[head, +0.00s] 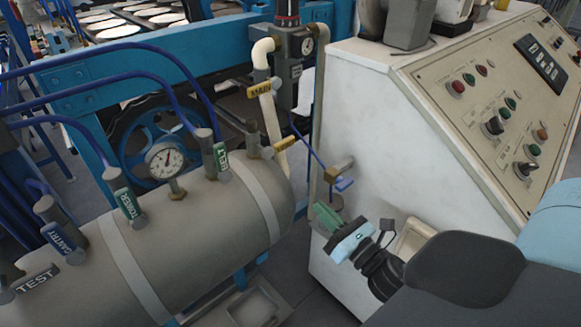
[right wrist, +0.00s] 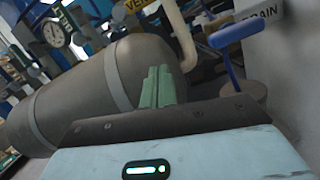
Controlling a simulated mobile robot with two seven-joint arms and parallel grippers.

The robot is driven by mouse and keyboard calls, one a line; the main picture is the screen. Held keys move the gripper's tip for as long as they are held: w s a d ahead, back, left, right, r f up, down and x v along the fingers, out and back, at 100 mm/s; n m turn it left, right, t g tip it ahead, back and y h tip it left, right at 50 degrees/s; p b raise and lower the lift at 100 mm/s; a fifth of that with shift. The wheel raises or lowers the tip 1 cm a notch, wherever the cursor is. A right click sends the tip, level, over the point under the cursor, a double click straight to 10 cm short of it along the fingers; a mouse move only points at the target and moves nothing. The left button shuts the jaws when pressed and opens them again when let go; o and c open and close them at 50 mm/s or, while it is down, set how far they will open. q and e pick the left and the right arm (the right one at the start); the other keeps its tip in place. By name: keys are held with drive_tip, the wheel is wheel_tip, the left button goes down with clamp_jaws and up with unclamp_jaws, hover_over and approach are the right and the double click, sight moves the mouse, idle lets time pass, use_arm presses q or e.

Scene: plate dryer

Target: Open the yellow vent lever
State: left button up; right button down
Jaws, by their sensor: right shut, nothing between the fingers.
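The yellow vent lever (head: 283,147) sits on a brass valve at the right end of the grey tank (head: 215,225) in the head view. In the right wrist view, part of a yellow label reading "VE" (right wrist: 139,5) shows at the top edge, partly cut off. My right gripper (head: 325,214) is below and right of the yellow lever, apart from it, beside the white cabinet. Its green fingers (right wrist: 158,88) are together with nothing between them. My left gripper is not in view.
A blue-handled valve (head: 344,184) sticks out of the white cabinet (head: 370,130) just above my right gripper; its blue handle (right wrist: 235,33) and "DRAIN" label show in the wrist view.

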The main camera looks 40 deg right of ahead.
sight(279, 147)
drive_tip(key=n, duration=0.1)
drive_tip(key=w+r+n, duration=0.1)
drive_tip(key=shift+w+d+r+n+t+y, duration=0.1)
drive_tip(key=shift+d+n+t+y, duration=0.2)
drive_tip(key=shift+n+y, duration=0.1)
drive_tip(key=p+x, duration=0.1)
drive_tip(key=x, duration=0.9)
drive_tip(key=shift+r+p, duration=0.1)
drive_tip(key=shift+p, duration=0.3)
wheel_tip(279, 147, up, 3)
drive_tip(key=shift+r+p, duration=0.1)
drive_tip(key=shift+p, duration=0.9)
drive_tip(key=shift+r, duration=0.25)
